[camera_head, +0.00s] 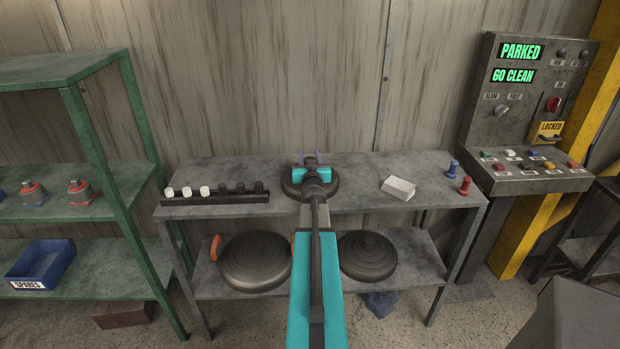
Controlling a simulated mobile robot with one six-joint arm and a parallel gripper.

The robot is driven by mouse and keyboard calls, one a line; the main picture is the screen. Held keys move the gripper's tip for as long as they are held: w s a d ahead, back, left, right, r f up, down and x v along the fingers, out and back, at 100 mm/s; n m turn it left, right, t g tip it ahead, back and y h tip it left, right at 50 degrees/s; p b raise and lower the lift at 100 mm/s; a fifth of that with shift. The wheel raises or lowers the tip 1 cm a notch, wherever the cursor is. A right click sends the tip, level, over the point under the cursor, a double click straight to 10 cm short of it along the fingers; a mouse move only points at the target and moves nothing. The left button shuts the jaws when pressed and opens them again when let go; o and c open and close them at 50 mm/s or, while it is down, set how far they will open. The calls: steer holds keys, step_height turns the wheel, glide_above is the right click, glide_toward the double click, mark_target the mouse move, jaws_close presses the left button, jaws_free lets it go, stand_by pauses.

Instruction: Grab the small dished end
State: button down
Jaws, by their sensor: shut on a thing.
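The small dished end (289,188) is a dark round metal piece on the grey bench top, near the middle of the bench. My gripper (311,159) is over it, with its purple fingertips at the far side of the piece. The gripper is shut on the dished end. My wrist and teal arm cover the middle of the piece, so the exact contact is hidden. I cannot tell whether the piece is resting on the bench or just above it.
On the bench (430,195) stand a rack of white and black knobs (215,197), a white block (398,188), and blue (452,168) and red (464,186) pegs. Below lie a large dark disc with orange handles (255,262) and a stepped disc (367,257). A control panel (525,120) reads PARKED.

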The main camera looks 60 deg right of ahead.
steer(key=shift+r, duration=0.35)
steer(key=shift+r, duration=0.95)
step_height(320, 180, up, 8)
steer(key=p, duration=0.3)
steer(key=shift+f+p, duration=0.2)
steer(key=shift+p, duration=0.15)
steer(key=shift+r, duration=0.1)
